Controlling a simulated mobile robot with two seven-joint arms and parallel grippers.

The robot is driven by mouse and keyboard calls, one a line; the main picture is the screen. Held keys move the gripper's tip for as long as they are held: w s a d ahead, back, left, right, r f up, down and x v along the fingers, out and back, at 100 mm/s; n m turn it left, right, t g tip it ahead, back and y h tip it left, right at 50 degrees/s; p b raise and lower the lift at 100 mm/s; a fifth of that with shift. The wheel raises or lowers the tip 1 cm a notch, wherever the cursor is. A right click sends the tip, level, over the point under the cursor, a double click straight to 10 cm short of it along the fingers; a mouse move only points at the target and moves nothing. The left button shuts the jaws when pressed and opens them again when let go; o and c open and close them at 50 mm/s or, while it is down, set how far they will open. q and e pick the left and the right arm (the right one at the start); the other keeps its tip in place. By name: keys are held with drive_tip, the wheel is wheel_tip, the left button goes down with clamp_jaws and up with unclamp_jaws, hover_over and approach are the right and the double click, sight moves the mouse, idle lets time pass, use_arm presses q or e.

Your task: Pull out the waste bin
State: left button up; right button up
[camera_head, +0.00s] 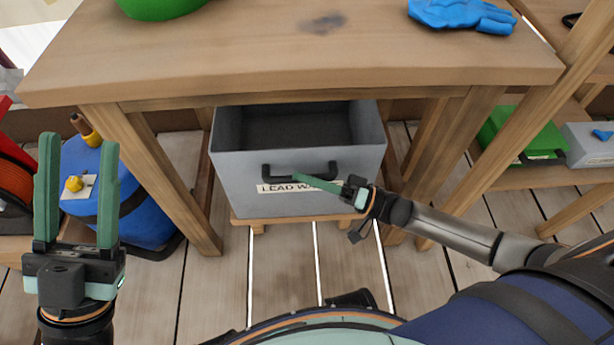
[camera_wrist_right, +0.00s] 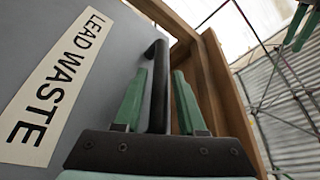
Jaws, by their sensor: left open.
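The waste bin (camera_head: 228,173) is an open-topped grey box with a black bar handle (camera_head: 268,171) and a "LEAD WASTE" label on its front. It stands under the wooden table, its front part showing ahead of the table edge in the head view. My right gripper (camera_head: 330,184) is at the handle, partly covering the label. My left gripper (camera_head: 77,190) is open, upright and empty, left of the bin, in front of a blue container.
The wooden table (camera_head: 240,60) bears a green object (camera_head: 160,8) and a blue glove (camera_head: 460,14). The blue container (camera_head: 85,170) stands left of a table leg. Green and grey boxes sit on a low shelf at right. Plank floor (camera_head: 290,265) lies clear before the bin.

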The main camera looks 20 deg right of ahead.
clamp_jaws()
idle(1.1)
